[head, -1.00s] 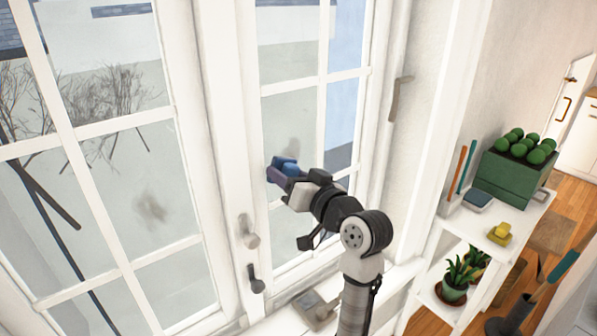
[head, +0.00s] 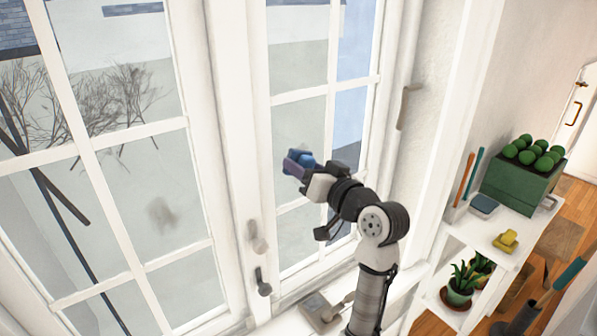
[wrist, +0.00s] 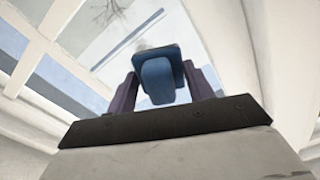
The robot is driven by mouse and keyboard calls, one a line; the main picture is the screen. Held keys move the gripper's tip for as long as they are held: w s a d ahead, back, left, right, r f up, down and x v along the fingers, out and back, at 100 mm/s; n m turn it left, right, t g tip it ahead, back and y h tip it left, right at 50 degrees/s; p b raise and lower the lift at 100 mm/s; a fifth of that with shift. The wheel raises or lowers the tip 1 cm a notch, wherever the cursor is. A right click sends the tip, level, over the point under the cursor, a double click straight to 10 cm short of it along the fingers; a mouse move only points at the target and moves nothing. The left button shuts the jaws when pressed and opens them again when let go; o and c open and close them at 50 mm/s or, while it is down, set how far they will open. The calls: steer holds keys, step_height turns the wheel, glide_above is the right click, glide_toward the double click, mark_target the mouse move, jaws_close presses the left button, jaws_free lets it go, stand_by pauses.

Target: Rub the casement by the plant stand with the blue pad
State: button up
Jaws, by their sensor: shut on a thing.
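My gripper (head: 299,168) is shut on the blue pad (head: 306,159), held in front of the right casement (head: 296,128). In the wrist view the pad (wrist: 158,78) sits between the two purple fingers, its face turned toward the glass. I cannot tell whether it touches the pane. A small dim smudge (wrist: 143,45) shows on the glass just beyond the pad. The white plant stand (head: 468,246) is right of this casement and bears a green planter (head: 520,190) and a potted plant (head: 459,291). The left casement (head: 192,120) has a grey-brown smudge (head: 162,214).
Two window handles (head: 258,238) (head: 263,282) jut out at the middle frame. Another handle (head: 407,106) is on the right frame. A grey tool (head: 318,311) lies on the sill below my arm. A blue-grey pad (head: 484,206) and a yellow block (head: 505,241) lie on the stand.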

steer(key=shift+w+d, duration=0.65)
steer(key=shift+d, duration=0.2)
steer(key=shift+w+d, duration=0.65)
steer(key=shift+d, duration=0.2)
steer(key=shift+s+a+f, duration=0.1)
steer(key=shift+s+a, duration=1)
steer(key=shift+a, duration=0.2)
steer(key=shift+s+a, duration=0.45)
steer(key=shift+a, duration=0.3)
steer(key=shift+s+a, duration=0.45)
steer(key=shift+a, duration=0.3)
steer(key=shift+v, duration=3.05)
steer(key=shift+s, duration=0.1)
